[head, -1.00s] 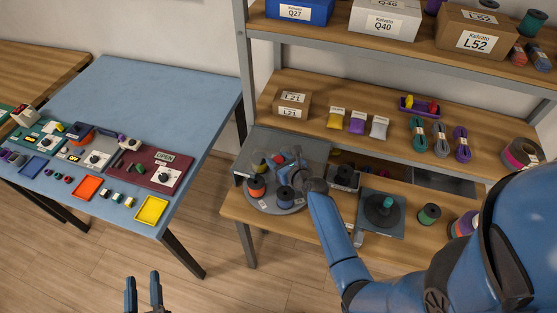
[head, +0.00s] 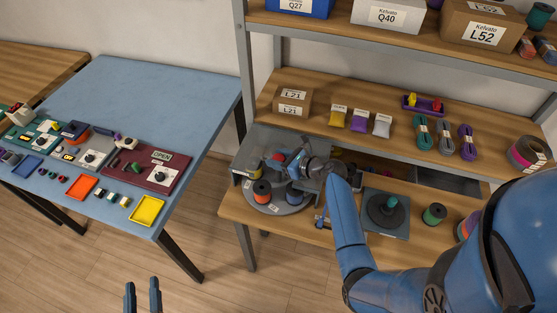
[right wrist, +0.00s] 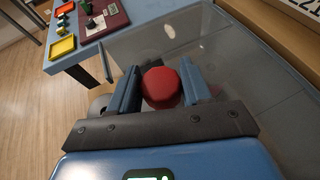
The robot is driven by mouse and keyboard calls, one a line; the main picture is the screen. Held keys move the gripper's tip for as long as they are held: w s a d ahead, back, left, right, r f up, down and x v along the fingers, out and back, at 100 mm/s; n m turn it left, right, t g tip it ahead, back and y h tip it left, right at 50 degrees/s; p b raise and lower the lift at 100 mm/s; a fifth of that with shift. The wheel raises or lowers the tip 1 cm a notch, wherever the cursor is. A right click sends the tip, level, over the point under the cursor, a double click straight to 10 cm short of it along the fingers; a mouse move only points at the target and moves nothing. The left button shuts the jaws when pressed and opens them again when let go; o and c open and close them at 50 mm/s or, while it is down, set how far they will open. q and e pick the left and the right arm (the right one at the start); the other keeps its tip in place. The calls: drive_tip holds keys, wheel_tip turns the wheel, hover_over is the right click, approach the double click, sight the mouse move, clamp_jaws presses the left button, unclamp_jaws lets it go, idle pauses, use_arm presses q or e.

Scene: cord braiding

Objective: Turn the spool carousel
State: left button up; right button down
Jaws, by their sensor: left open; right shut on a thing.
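The spool carousel (head: 263,208) is a grey round disc on the lower wooden shelf, with an orange-red spool (head: 262,190) and a blue spool (head: 294,193) near its front. My right gripper (head: 293,161) is over the back of the disc. In the right wrist view it (right wrist: 161,88) is shut on a round red knob-like piece (right wrist: 161,90). What lies under this piece is hidden. My forearm and gripper cover the disc's right and back parts. My left gripper (head: 142,297) is open and empty, low in front of the blue table, away from the carousel.
A see-through grey cover (head: 262,142) stands around the back of the carousel. A dark stand with a teal-topped post (head: 388,207) and a green spool (head: 434,214) are to its right. The shelf above holds bags and cords. A blue table (head: 160,90) stands to the left.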

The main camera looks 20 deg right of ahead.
drive_tip(key=shift+n+g+y+b, duration=0.35)
drive_tip(key=shift+n+g+y, duration=0.85)
drive_tip(key=shift+n, duration=0.2)
drive_tip(key=shift+n+g+y, duration=0.4)
drive_tip(key=shift+n+g, duration=0.1)
drive_tip(key=c, duration=0.6)
unclamp_jaws()
drive_tip(key=b+v, duration=0.1)
drive_tip(key=v, duration=1)
drive_tip(key=shift+f, duration=0.1)
